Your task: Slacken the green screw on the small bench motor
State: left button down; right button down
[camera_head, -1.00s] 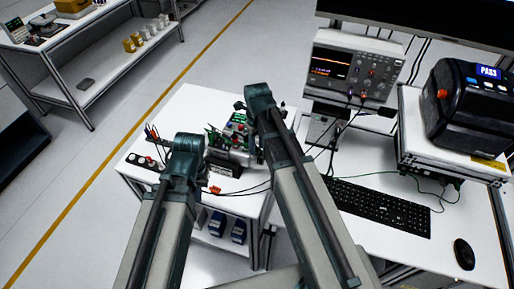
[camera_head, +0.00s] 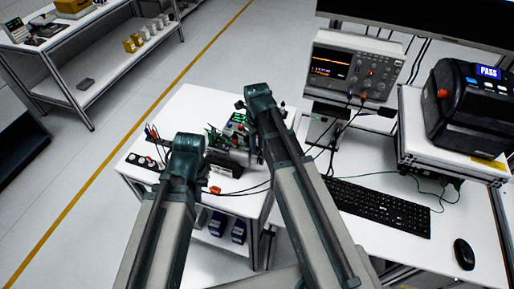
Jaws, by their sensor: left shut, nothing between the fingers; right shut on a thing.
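The small bench equipment (camera_head: 236,124), with green parts and a lit display, stands on the white side table between my two arms. I cannot clearly make out the motor or its green screw at this size. My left gripper (camera_head: 212,140) is at the left front of this equipment, shut and empty, its tips small and partly hidden by my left wrist. My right gripper (camera_head: 251,133) is over the right side of the equipment, largely hidden by my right arm. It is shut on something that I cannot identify.
A dark block (camera_head: 226,166) and an orange connector (camera_head: 215,190) lie at the table's front. Cables cross toward the main desk, which holds an oscilloscope (camera_head: 350,68), keyboard (camera_head: 380,205), mouse (camera_head: 464,254) and black printer (camera_head: 470,98). The white table (camera_head: 196,101) is bare at its back left.

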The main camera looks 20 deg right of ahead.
jog(key=n, duration=0.6)
jog(key=shift+n, duration=0.3)
jog(key=n, duration=0.5)
jog(key=shift+n, duration=0.4)
jog(key=c, duration=1)
grip_release()
jog(key=shift+r, duration=0.15)
notch_tip(320, 180, up, 9)
jog(key=p, duration=0.9)
